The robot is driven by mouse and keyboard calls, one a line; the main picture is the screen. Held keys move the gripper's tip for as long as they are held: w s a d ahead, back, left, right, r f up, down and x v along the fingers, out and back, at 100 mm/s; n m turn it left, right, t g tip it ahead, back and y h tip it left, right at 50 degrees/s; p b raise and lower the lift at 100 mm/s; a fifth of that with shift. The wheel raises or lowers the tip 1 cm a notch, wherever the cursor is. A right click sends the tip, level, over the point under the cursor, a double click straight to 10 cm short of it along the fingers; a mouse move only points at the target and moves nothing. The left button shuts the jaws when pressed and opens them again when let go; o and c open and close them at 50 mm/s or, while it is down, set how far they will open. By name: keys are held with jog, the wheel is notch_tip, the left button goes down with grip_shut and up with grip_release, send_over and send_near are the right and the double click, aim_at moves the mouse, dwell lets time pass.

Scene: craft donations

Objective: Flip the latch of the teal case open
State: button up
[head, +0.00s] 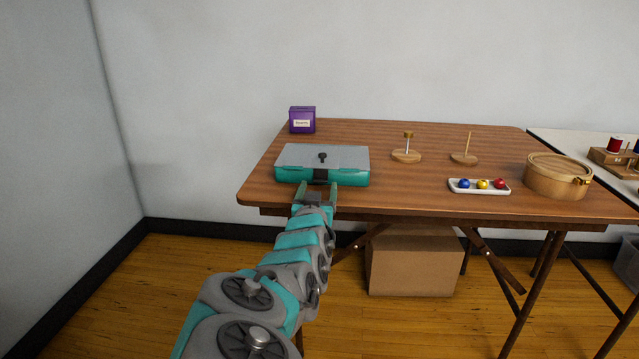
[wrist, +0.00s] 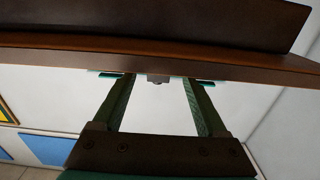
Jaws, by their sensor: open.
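The teal case (head: 290,178) lies near the table's front left edge, with its flat grey lid down and a dark knob (head: 322,156) on top. A dark latch (head: 321,175) sits at the middle of its front wall; whether it is fastened is too small to tell. My gripper (head: 318,187) is open and empty just in front of the case, with one finger on each side of the latch. In the wrist view my gripper (wrist: 155,80) spreads around a small dark piece, likely the latch (wrist: 158,79), with teal slivers beside the fingertips. Contact cannot be told.
The wooden table (head: 400,200) has its front edge just under my gripper. A purple box (head: 302,120) stands behind the case. Two wooden stands (head: 406,156) (head: 464,158), a white tray (head: 480,192) of coloured balls and a round wooden box (head: 557,178) are to the right.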

aim_at(321, 176)
jog(key=shift+w, duration=1.05)
grip_shut()
